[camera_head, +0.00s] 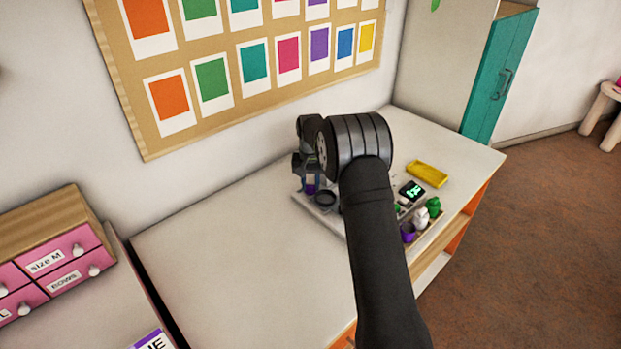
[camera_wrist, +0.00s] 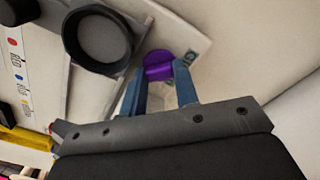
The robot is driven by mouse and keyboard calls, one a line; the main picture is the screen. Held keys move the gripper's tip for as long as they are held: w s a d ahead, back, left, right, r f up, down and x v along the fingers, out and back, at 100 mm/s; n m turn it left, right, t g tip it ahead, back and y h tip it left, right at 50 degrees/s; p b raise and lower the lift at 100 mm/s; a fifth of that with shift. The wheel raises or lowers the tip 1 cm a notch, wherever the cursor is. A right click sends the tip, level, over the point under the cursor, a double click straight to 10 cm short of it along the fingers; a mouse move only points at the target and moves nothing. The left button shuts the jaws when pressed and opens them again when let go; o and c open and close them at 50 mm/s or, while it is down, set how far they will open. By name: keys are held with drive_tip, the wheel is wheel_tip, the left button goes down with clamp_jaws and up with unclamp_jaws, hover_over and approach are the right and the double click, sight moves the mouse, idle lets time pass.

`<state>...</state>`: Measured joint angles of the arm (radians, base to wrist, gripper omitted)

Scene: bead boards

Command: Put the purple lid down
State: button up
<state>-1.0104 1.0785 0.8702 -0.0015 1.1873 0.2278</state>
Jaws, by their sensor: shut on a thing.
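My gripper (camera_wrist: 161,75) is shut on the purple lid (camera_wrist: 157,60), which shows between the tips of its two blue fingers in the wrist view. In the head view my gripper (camera_head: 309,183) is at the back of the table, partly behind my own arm. A bit of the purple lid (camera_head: 311,189) shows low between the fingers there. The lid is above or close to a pale grey board; I cannot tell whether it touches it.
A round black dish (camera_wrist: 98,38) is beside the fingers; it also shows in the head view (camera_head: 326,198). A lit display (camera_head: 412,190), a yellow tray (camera_head: 427,174), green and white jars (camera_head: 421,217) and a purple cup (camera_head: 408,232) stand right. The table's left part (camera_head: 240,250) is clear.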

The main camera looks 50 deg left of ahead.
sight(311, 186)
drive_tip(key=shift+f, duration=0.1)
drive_tip(key=o, duration=0.8)
drive_tip(key=shift+c, duration=0.2)
wheel_tip(311, 186, up, 12)
wheel_tip(311, 186, down, 12)
drive_tip(key=shift+f, duration=0.1)
drive_tip(key=shift+r, duration=2.35)
drive_tip(key=shift+f, duration=0.15)
